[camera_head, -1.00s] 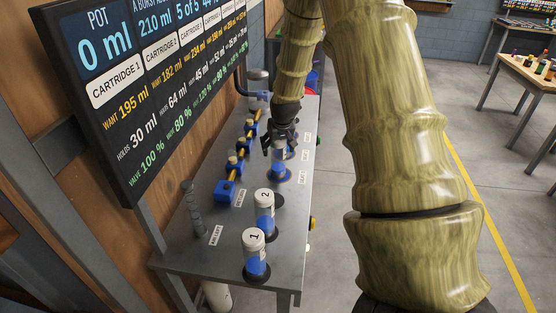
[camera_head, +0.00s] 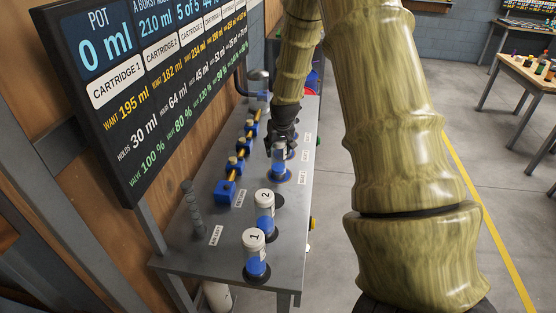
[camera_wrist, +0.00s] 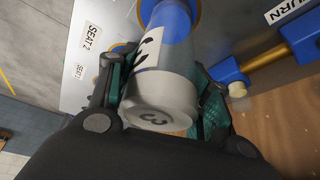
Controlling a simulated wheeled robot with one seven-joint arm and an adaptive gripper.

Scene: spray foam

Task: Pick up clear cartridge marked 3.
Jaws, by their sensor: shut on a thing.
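The cartridge marked 3 (camera_wrist: 163,85) is a clear cylinder with a white label strip, a "3" on its end cap and blue in its far part. In the wrist view it lies between the teal-padded fingers of my gripper (camera_wrist: 163,108), which is shut on it. In the head view my gripper (camera_head: 281,138) is at the bench's far half, by a clear and blue cartridge (camera_head: 279,168) over a dark round base; its marking is unreadable there. I cannot tell whether the held cartridge touches its seat.
Cartridge 2 (camera_head: 264,210) and cartridge 1 (camera_head: 254,252) stand upright nearer on the grey bench (camera_head: 204,262). Blue valve blocks (camera_head: 225,192) run along its left side. A grey coiled post (camera_head: 192,205) stands at the left, beneath the display board (camera_head: 150,90).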

